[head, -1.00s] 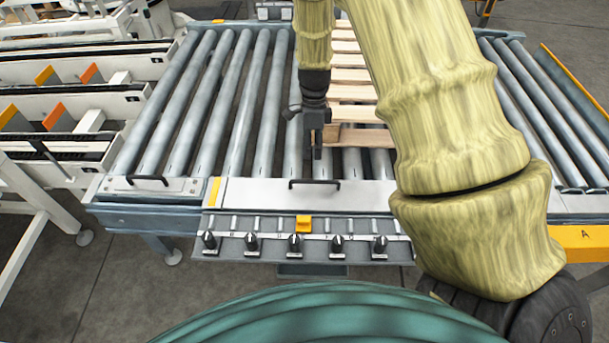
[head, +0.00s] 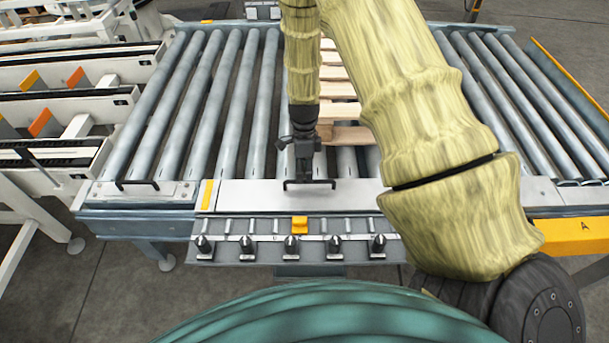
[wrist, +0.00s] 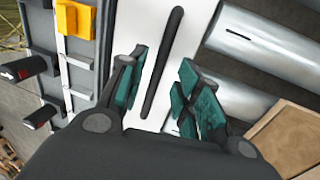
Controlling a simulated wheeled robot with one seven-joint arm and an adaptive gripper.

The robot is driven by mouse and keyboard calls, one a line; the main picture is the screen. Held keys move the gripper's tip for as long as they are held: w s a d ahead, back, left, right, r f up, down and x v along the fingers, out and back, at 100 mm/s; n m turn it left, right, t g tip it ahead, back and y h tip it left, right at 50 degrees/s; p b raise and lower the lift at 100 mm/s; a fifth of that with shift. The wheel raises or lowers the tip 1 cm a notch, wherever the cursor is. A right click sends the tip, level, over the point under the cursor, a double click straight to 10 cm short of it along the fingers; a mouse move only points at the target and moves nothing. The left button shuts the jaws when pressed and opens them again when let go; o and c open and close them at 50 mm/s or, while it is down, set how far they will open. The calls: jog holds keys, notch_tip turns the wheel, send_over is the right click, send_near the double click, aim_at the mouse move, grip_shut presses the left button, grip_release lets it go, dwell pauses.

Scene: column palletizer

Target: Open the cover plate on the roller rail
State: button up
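The light cover plate (head: 250,196) lies flat along the front rail of the roller conveyor, and its pale surface also fills the middle of the wrist view (wrist: 137,28). Its black bar handle (head: 309,184) stands up from it. In the wrist view the handle (wrist: 165,55) runs lengthwise between the two teal finger pads. My gripper (head: 304,174) is just above the handle in the head view. In the wrist view my gripper (wrist: 164,88) is open, with gaps between the handle and the pads. Whether the fingertips reach below the bar is unclear.
A smaller plate with its own handle (head: 138,185) sits to the left. Below the cover plate is a ledge with several black knobs and an orange block (head: 299,225). A wooden pallet (head: 341,112) lies on the rollers behind my gripper. A yellow beam (head: 575,236) is at the right.

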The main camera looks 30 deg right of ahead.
jog(key=shift+s+f, duration=0.2)
jog(key=shift+f, duration=0.7)
grip_shut()
jog(key=shift+a, duration=0.1)
